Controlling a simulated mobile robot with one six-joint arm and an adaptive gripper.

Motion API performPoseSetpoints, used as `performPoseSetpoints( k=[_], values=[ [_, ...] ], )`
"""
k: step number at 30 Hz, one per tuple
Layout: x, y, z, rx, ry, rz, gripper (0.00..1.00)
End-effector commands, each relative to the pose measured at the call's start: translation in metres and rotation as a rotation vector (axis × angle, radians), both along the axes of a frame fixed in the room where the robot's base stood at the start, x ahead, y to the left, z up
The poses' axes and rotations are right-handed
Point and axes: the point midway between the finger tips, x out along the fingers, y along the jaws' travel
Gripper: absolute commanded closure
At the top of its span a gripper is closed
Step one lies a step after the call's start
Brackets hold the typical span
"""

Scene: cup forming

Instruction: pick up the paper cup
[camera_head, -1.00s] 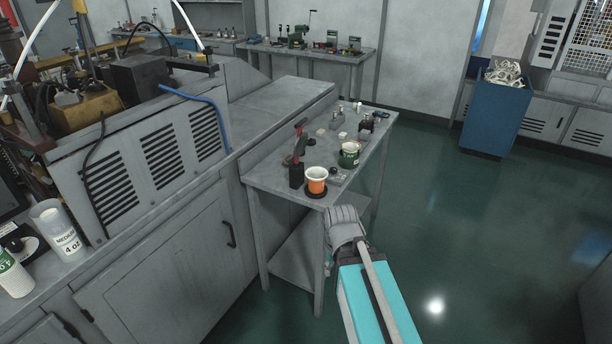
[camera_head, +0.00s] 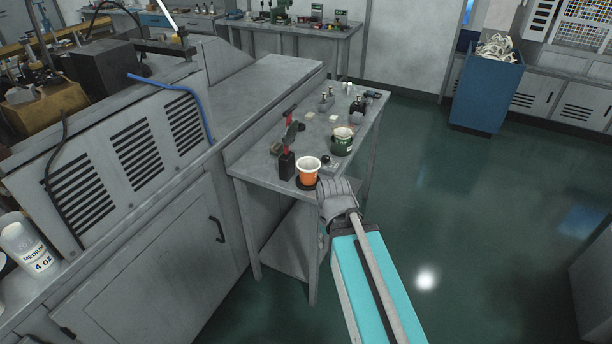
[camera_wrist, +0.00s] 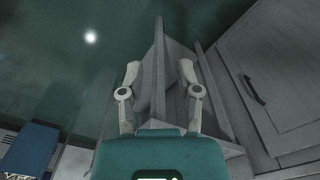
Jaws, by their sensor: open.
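An orange paper cup (camera_head: 308,175) with a white rim stands upright on a round black base (camera_head: 300,185) near the front corner of a grey metal table (camera_head: 255,165). My wrist is just to the right of and below the cup in the head view, and it hides my fingertips there. In the wrist view my gripper (camera_wrist: 160,74) is open, its two fingers apart with nothing between them. Grey table surfaces lie beyond the fingers; the cup does not show in that view.
A black holder (camera_head: 286,166) with a red-handled tool stands just left of the cup. A green can (camera_head: 342,142) and several small items sit behind it. A grey cabinet (camera_head: 165,260) adjoins the table on the left. Open green floor (camera_head: 440,190) lies to the right.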

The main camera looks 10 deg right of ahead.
Motion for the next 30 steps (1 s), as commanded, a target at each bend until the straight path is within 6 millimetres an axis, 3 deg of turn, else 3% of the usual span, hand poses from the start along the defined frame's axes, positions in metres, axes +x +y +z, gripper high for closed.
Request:
performPoseSetpoints(
  k=[5, 11, 17, 30],
  values=[
    [0.004, 0.0, 0.002, 0.0, -0.001, 0.015, 0.56],
    [0.024, -0.007, 0.015, 0.0, -0.009, 0.117, 0.56],
    [0.065, -0.005, 0.039, -0.003, -0.024, 0.349, 0.56],
    [0.179, -0.001, 0.101, -0.031, -0.067, 1.033, 0.56]
  ],
)
